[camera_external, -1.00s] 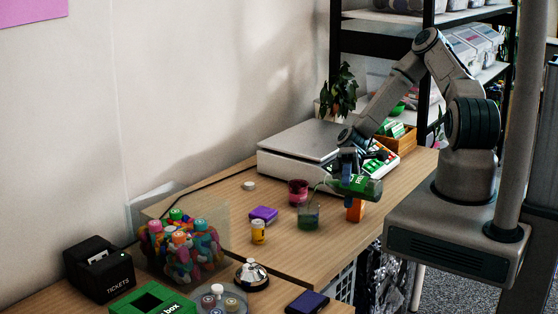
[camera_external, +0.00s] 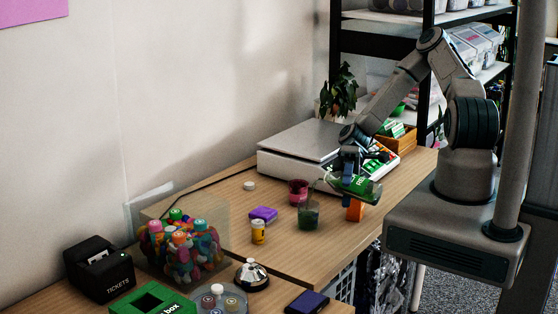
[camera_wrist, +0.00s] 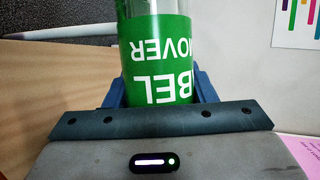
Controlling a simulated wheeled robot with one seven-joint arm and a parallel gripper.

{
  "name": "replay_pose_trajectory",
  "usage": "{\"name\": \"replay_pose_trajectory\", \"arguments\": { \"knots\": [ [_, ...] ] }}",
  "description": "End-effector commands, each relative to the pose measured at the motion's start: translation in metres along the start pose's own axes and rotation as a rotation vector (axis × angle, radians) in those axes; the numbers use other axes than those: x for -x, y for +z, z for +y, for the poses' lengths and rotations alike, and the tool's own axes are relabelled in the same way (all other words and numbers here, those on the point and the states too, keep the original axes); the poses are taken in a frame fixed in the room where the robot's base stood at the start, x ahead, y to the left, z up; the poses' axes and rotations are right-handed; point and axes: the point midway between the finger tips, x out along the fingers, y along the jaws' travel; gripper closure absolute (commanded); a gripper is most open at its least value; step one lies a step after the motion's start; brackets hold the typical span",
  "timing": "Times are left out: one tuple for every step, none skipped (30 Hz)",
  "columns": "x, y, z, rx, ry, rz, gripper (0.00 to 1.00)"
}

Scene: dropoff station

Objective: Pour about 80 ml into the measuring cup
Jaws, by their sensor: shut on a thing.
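A clear bottle with a green label remover label (camera_external: 358,186) is held in my gripper (camera_external: 347,177). The bottle is tilted, its mouth end up and to the left, its base lower right. In the wrist view the label (camera_wrist: 158,60) sits between my two blue fingers. The measuring cup (camera_external: 308,216) is a small clear cup upright on the table, below and left of the bottle's mouth. Dark green liquid stands in its lower part. A thin pale line curves from the mouth toward the cup; I cannot tell whether it is liquid flowing.
An orange block (camera_external: 354,210) stands below the bottle. A dark pink cup (camera_external: 298,188) is just behind the measuring cup.

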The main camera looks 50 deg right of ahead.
Motion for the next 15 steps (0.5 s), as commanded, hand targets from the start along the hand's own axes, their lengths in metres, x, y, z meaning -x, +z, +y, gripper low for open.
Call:
{"name": "replay_pose_trajectory", "arguments": {
  "knots": [
    [0.001,0.001,-0.003,0.088,0.034,0.030,0.78],
    [-0.003,0.004,0.008,0.122,0.048,0.040,0.78],
    [-0.005,0.005,0.010,0.157,0.063,0.047,0.78],
    [-0.005,0.005,0.009,0.169,0.068,0.050,0.78],
    [-0.005,0.004,0.009,0.175,0.071,0.050,0.78],
    [-0.005,0.004,0.008,0.178,0.072,0.050,0.78],
    [-0.005,0.004,0.009,0.184,0.075,0.052,0.78],
    [-0.005,0.004,0.010,0.192,0.078,0.055,0.78],
    [-0.006,0.005,0.012,0.208,0.085,0.060,0.78],
    [-0.005,0.004,0.008,0.223,0.092,0.064,0.78],
    [-0.004,0.004,0.007,0.239,0.098,0.068,0.78],
    [-0.004,0.003,0.006,0.256,0.105,0.073,0.78],
    [-0.004,0.002,0.006,0.265,0.110,0.076,0.78],
    [-0.004,0.002,0.006,0.271,0.112,0.077,0.78],
    [-0.004,0.002,0.006,0.273,0.112,0.077,0.78]
  ]
}}
